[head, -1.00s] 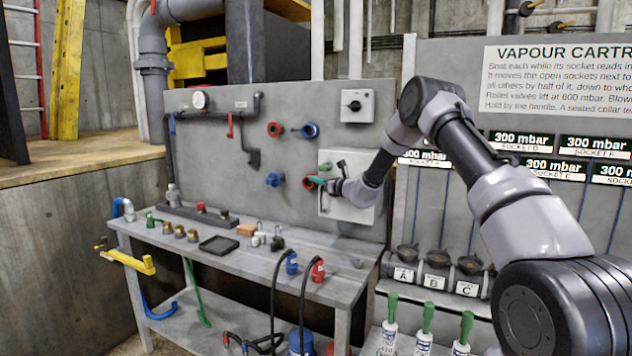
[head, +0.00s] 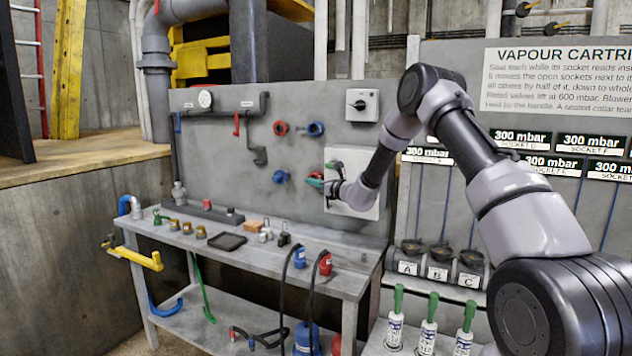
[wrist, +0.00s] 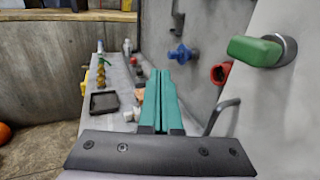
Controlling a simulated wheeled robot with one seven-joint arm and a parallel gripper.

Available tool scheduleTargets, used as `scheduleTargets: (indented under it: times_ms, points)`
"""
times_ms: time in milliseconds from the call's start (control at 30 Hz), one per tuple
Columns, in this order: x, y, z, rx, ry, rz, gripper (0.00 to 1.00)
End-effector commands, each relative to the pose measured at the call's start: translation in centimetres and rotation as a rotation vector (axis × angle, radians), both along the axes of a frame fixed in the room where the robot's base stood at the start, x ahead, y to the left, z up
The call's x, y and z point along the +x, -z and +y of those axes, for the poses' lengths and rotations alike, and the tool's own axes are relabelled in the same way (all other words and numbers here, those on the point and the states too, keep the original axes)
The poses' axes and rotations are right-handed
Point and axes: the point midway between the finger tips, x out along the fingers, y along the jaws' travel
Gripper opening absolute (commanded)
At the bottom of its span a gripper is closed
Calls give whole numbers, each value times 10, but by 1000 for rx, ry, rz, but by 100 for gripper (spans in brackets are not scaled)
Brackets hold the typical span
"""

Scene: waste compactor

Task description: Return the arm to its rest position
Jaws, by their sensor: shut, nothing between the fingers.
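My gripper (head: 314,184) is at the end of my raised arm, in front of a pale box (head: 365,205) on the grey wall panel. In the wrist view my gripper (wrist: 162,75) shows its two teal fingers side by side and shut, with nothing between them. A green-handled lever (wrist: 258,50) sticks out from the pale surface at the right of the wrist view, apart from the fingers. My arm is bent, its elbow high and its forearm reaching down to the left.
A blue valve (head: 279,177) and other fittings sit on the panel beside my gripper. Below is a grey workbench (head: 330,275) with small parts and a black tray (head: 228,242). White-and-green cartridges (head: 428,325) stand at the lower right, below lettered sockets.

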Motion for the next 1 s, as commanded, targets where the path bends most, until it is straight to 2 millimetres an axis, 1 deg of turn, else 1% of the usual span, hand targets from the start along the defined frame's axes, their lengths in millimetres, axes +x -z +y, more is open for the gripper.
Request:
scheduleTargets:
  times_ms: [33, 233, 400, 467, 567, 667, 700, 767, 800, 867, 900, 967, 1000]
  points:
    - [-7, 0, 3, 0, 0, 1, 0]
    - [-35, 0, 18, 0, 0, 1, 0]
    - [-48, -1, 25, -1, 0, -1, 0]
    - [-52, -6, 27, -8, -9, -9, 0]
    - [-65, -31, 31, -45, -61, -49, 0]
    - [-92, -71, 37, -130, -163, -122, 0]
    - [-107, -90, 39, -175, -213, -158, 0]
    - [-132, -114, 40, -252, -288, -211, 0]
    - [-150, -129, 40, -307, -337, -247, 0]
    - [-177, -148, 38, -390, -405, -298, 0]
    - [-195, -159, 34, -448, -447, -332, 0]
    - [-223, -172, 28, -538, -508, -377, 0]
    - [-241, -179, 23, -600, -545, -408, 0]
